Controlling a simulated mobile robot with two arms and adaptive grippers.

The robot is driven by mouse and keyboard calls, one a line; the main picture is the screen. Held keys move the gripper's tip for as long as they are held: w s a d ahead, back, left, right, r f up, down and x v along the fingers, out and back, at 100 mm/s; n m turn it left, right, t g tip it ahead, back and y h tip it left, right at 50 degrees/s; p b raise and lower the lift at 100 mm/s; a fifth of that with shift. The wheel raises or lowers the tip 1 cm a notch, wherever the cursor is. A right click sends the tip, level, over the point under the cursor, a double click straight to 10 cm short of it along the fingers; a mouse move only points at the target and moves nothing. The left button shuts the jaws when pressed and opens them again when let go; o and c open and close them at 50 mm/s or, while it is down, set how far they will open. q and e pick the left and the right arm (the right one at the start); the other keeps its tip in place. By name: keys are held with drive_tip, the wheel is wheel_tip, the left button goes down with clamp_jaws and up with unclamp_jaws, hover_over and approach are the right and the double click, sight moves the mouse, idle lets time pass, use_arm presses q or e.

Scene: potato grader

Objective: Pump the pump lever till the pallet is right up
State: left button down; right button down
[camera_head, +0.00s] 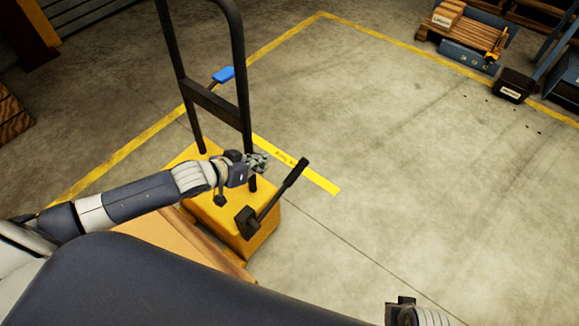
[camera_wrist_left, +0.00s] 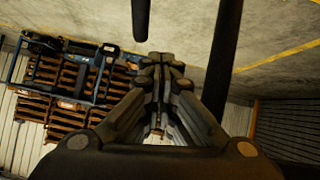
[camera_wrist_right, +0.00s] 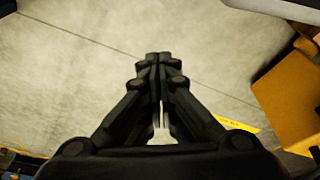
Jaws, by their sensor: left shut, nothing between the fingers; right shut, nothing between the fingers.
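The pump lever (camera_head: 283,190) is a dark bar with a thicker grip. It slants up to the right from a black pivot on the yellow truck body (camera_head: 262,240). My left gripper (camera_head: 262,160) is shut and empty, above the yellow body, near the black handle frame and left of the lever's grip, apart from it. It also shows shut in the left wrist view (camera_wrist_left: 160,62). My right gripper (camera_wrist_right: 158,60) is shut and empty over bare floor; the head view catches only part of that wrist. A wooden surface (camera_head: 160,228) shows beside the yellow body, mostly hidden; I cannot tell if it is the pallet.
The tall black handle frame (camera_head: 242,60) rises from the yellow body. A blue object (camera_head: 223,75) lies behind it. Yellow floor lines (camera_head: 370,32) mark the area. A black box (camera_head: 513,86) and loaded wooden pallets (camera_head: 482,35) stand at the far right. Floor right of the lever is clear.

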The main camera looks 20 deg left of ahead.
sight(289, 175)
use_arm(q)
drive_tip(key=shift+s+d+r+m+t+h, duration=0.15)
drive_tip(key=shift+s+d+r+h, duration=0.2)
drive_tip(key=shift+s+r, duration=0.3)
drive_tip(key=shift+s+d+r+m+t+h, duration=0.15)
drive_tip(key=shift+s+d+r+h, duration=0.2)
drive_tip(key=shift+s+r, duration=0.25)
use_arm(e)
drive_tip(key=shift+w+r, duration=0.1)
drive_tip(key=shift+r, duration=0.45)
use_arm(q)
drive_tip(key=shift+f, duration=0.1)
